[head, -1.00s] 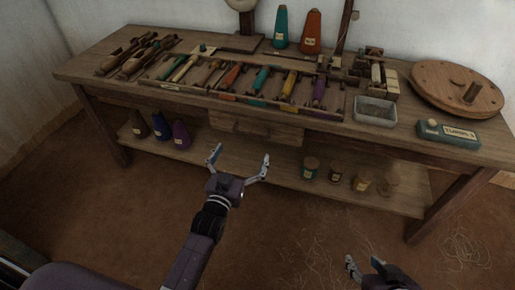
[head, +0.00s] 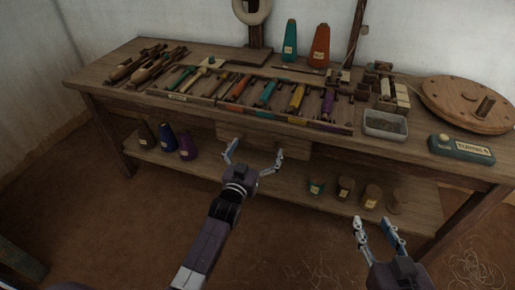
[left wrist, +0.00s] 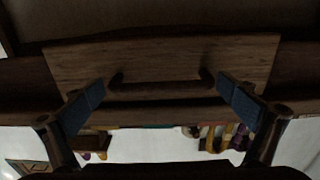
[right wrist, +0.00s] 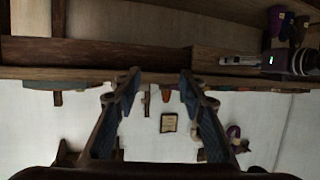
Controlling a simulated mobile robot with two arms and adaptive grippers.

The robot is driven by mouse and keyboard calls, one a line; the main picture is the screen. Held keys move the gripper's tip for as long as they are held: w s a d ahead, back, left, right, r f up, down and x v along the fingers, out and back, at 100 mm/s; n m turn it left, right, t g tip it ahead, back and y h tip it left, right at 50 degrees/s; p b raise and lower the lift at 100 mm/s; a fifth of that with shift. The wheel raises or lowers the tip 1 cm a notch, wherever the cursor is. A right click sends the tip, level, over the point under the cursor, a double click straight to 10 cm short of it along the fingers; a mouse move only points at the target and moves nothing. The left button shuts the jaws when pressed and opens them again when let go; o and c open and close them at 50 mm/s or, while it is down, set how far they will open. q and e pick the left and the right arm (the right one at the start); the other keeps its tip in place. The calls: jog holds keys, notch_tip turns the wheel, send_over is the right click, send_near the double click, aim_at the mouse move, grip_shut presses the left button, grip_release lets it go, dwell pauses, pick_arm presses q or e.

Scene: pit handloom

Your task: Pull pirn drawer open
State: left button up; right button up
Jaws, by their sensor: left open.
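The pirn drawer (head: 290,147) is a plain wooden front under the middle of the bench top. In the left wrist view the drawer front (left wrist: 150,60) fills the upper middle, with a dark bar handle (left wrist: 160,82) across it. My left gripper (head: 254,152) is open in front of the drawer. In the left wrist view its fingertips (left wrist: 160,94) stand on both sides of the handle, with nothing between them but the handle beyond. My right gripper (head: 376,222) is open and empty, low in front of the bench at the right.
The bench top (head: 420,147) carries a tray of coloured pirns (head: 245,90), a metal tin (head: 386,125), a teal box (head: 462,149) and a round wooden disc (head: 470,101). Dark cones (head: 167,137) and small jars (head: 344,187) stand on the lower shelf (head: 290,189).

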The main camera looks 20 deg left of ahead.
pick_arm(q)
jog(key=c, duration=1.3)
jog(key=s+p, duration=0.2)
jog(key=s, duration=0.1)
jog(key=shift+s+r, duration=0.1)
pick_arm(e)
jog(key=s+d+f+g+h+p, duration=0.1)
jog(key=s+d+f+g+p, duration=0.15)
jog(key=s+f+g, duration=0.45)
jog(key=s+d+f+g+h+p, duration=0.2)
jog(key=s+d+f+g, duration=0.15)
jog(key=s, duration=0.75)
pick_arm(q)
jog(key=shift+s+a+p, duration=0.15)
jog(key=shift+s+p, duration=1.2)
jog(key=shift+s, duration=3.55)
jog(key=shift+s+a+p, duration=0.15)
jog(key=shift+s+p, duration=1.15)
jog(key=shift+s, duration=3.6)
pick_arm(e)
notch_tip(320, 180, down, 20)
jog(key=s, duration=0.1)
jog(key=shift+s+g, duration=0.2)
jog(key=shift+g, duration=0.25)
jog(key=shift+f, duration=0.1)
